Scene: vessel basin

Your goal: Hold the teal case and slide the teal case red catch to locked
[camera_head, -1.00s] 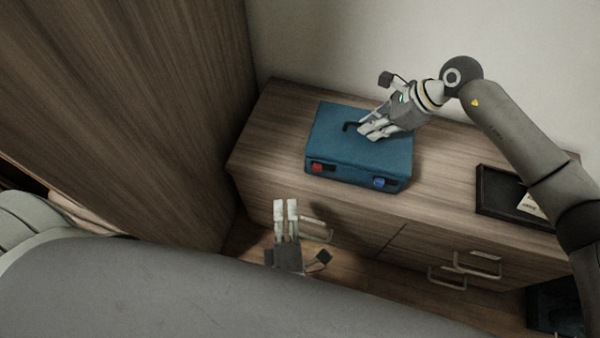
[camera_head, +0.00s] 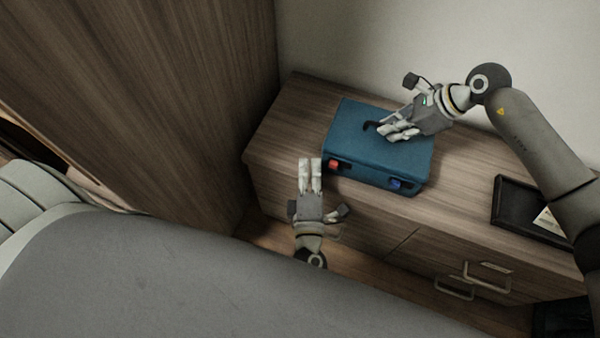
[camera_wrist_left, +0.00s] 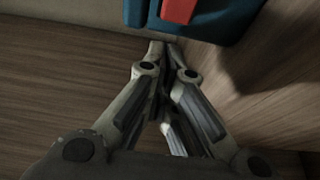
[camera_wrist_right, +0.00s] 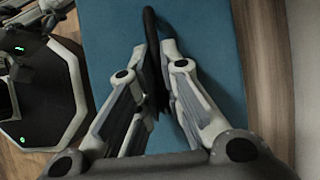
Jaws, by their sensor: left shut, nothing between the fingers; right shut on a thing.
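The teal case (camera_head: 365,155) lies flat on the wooden cabinet top, its front side towards me. Its red catch (camera_head: 334,164) is at the left of that side and a blue catch (camera_head: 395,184) at the right. My right gripper (camera_head: 386,132) is shut on the black handle (camera_wrist_right: 151,50) on top of the case. My left gripper (camera_head: 310,160) is shut and empty, just left of and in front of the red catch. In the left wrist view the red catch (camera_wrist_left: 178,10) is at the top edge, beyond the fingertips (camera_wrist_left: 166,45) and apart from them.
A dark tray (camera_head: 510,220) with a pale card (camera_head: 547,220) stands on the cabinet (camera_head: 275,150) at the right. Drawer handles (camera_head: 487,275) stick out from its front. A tall wooden panel (camera_head: 160,100) rises at the left.

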